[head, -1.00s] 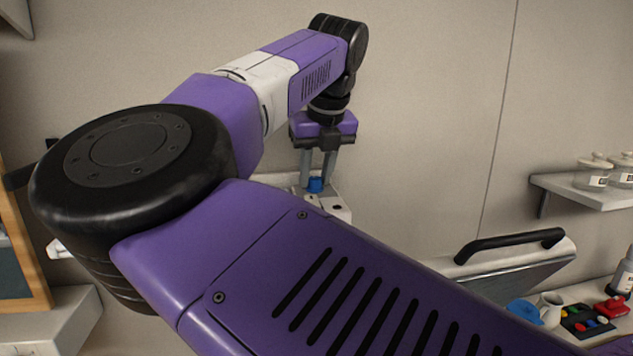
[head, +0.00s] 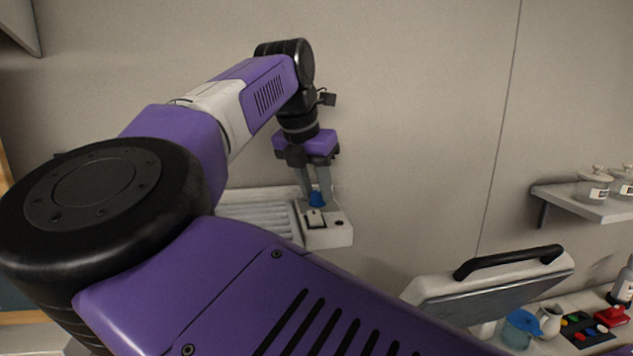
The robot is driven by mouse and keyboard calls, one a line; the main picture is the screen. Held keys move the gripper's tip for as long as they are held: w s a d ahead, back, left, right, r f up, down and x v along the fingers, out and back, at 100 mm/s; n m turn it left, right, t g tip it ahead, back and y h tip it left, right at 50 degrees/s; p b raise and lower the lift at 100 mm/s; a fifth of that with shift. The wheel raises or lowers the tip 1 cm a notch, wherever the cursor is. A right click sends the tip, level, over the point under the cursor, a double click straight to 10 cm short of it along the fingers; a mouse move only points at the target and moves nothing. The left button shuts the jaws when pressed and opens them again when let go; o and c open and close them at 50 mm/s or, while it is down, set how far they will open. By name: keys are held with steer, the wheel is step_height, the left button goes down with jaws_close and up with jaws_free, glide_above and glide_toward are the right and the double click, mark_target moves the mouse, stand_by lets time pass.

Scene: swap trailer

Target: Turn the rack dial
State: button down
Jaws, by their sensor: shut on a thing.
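A pale rack (head: 335,236) with a ribbed left part stands against the wall in the head view, partly behind my arm. The dial's marking and exact angle cannot be made out.
A hinged press-like device with a black handle (head: 510,261) stands at right. Beyond it are a blue vessel (head: 521,328), a white jug (head: 549,318) and a panel of coloured buttons (head: 587,329). A wall shelf (head: 583,204) holds jars. The wall right of my gripper is bare.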

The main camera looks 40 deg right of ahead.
steer(key=shift+m+p, duration=0.3)
steer(key=shift+m, duration=0.3)
steer(key=c, duration=1.3)
jaws_free()
steer(key=shift+c, duration=0.2)
steer(key=b+v, duration=0.1)
steer(key=v, duration=0.6)
steer(key=shift+a+r+b, duration=0.2)
steer(key=shift+r+b, duration=0.1)
steer(key=shift+b, duration=0.1)
steer(key=shift+w, duration=0.1)
